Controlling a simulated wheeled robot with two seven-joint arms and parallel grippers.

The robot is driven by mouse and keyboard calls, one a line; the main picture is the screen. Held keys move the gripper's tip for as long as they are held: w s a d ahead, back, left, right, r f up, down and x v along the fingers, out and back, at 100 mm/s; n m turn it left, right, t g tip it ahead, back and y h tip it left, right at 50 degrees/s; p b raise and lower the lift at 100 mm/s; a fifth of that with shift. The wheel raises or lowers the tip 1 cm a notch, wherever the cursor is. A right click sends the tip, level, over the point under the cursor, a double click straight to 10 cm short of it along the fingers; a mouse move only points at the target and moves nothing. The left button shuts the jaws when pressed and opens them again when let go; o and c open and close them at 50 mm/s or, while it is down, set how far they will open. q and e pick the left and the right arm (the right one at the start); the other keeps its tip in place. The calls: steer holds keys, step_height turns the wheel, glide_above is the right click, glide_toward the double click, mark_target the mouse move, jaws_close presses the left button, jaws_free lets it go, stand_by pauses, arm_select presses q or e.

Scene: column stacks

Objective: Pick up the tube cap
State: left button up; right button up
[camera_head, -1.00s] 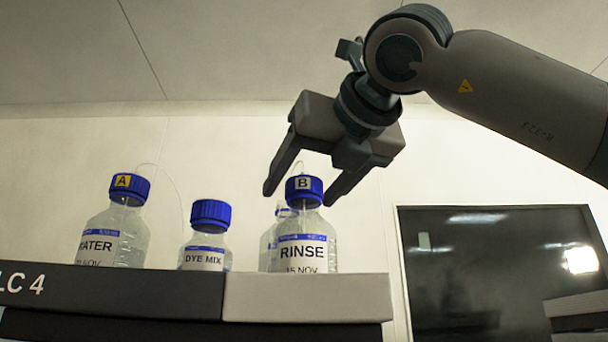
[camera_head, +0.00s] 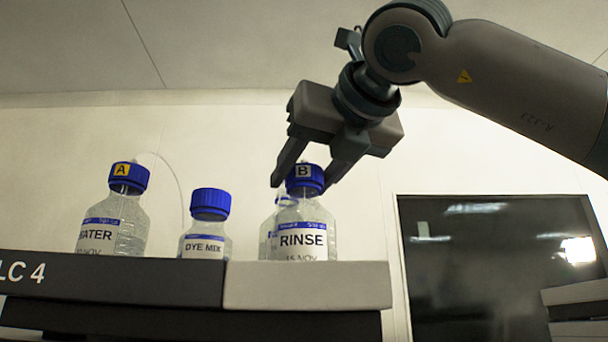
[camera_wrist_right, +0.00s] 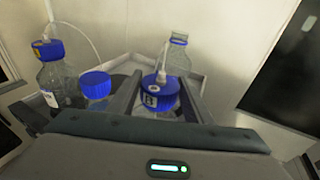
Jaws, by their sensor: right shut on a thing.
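The tube cap (camera_head: 305,176) is blue with a "B" label and sits on top of the RINSE bottle (camera_head: 303,233). In the wrist view the cap (camera_wrist_right: 158,94) has a thin clear tube rising from its top. My right gripper (camera_head: 302,186) is shut on this cap from above, one finger on each side. In the wrist view the gripper's fingers (camera_wrist_right: 158,98) flank the cap. The cap is still at the bottle's neck. My left gripper is not in view.
A WATER bottle (camera_head: 112,228) with blue cap A and a tube, and a blue-capped DYE MIX bottle (camera_head: 206,232), stand left on the same raised ledge (camera_head: 305,285). A clear bottle (camera_wrist_right: 179,56) stands close behind the RINSE bottle. A dark panel (camera_head: 490,270) is at right.

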steer(key=shift+r, duration=0.15)
steer(key=shift+r+b, duration=0.35)
steer(key=shift+r, duration=1.35)
steer(key=d+r, duration=0.1)
steer(key=d+r+b, duration=0.1)
steer(key=shift+w+d+r, duration=0.1)
steer(key=shift+w+d, duration=0.25)
steer(key=shift+w, duration=0.05)
steer(key=w+d+r, duration=0.2)
steer(key=d+r, duration=0.3)
steer(key=d, duration=0.3)
steer(key=shift+w+d, duration=0.2)
steer(key=shift+d, duration=0.1)
steer(key=shift+a, duration=0.1)
